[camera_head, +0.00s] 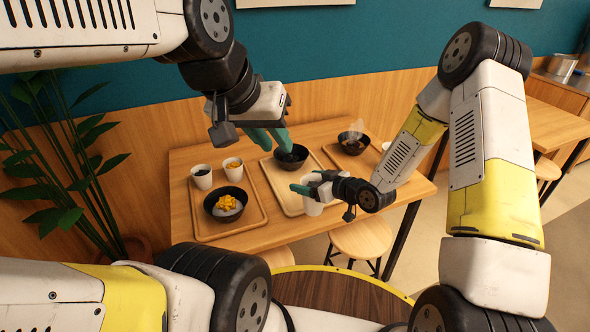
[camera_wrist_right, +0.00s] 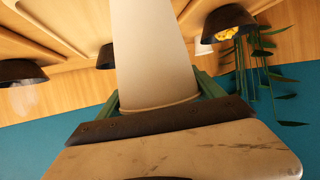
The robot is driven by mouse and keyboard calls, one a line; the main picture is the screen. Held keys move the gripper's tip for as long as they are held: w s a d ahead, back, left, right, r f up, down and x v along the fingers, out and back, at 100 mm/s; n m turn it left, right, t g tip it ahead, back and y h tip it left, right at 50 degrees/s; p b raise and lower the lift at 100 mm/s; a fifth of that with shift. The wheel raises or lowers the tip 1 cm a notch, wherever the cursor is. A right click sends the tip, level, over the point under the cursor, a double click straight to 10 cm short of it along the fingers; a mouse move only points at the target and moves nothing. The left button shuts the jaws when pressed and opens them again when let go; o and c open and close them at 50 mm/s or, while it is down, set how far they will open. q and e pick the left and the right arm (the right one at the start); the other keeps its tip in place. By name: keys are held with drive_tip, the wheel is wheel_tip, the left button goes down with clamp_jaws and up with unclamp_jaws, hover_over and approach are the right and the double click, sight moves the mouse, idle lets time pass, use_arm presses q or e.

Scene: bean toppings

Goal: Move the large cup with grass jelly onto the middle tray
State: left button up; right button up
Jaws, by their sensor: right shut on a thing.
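My right gripper (camera_head: 305,190) is shut on a white large cup (camera_head: 313,207), near the front end of the middle tray (camera_head: 284,189). In the right wrist view the cup (camera_wrist_right: 150,50) fills the middle between the green fingers. Its contents are hidden, and I cannot tell whether it touches the tray. The middle tray also holds a black bowl (camera_head: 291,157) with dark contents at its back. My left gripper (camera_head: 268,139) hangs above and left of that bowl, with nothing visible in it; its finger gap is unclear.
The left tray (camera_head: 258,217) holds two small white cups (camera_head: 203,178) (camera_head: 234,169) and a black bowl (camera_head: 225,210) with yellow topping. The right tray (camera_head: 335,157) holds a steaming black bowl (camera_head: 352,144). A white cup (camera_head: 386,146) stands farther right. Stools (camera_head: 362,238) stand in front.

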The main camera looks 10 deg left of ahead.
drive_tip(key=w+d+x, duration=0.1)
drive_tip(key=w+x, duration=0.1)
drive_tip(key=x, duration=1.1)
drive_tip(key=shift+w, duration=0.5)
drive_tip(key=shift+d, duration=0.15)
drive_tip(key=o, duration=2.1)
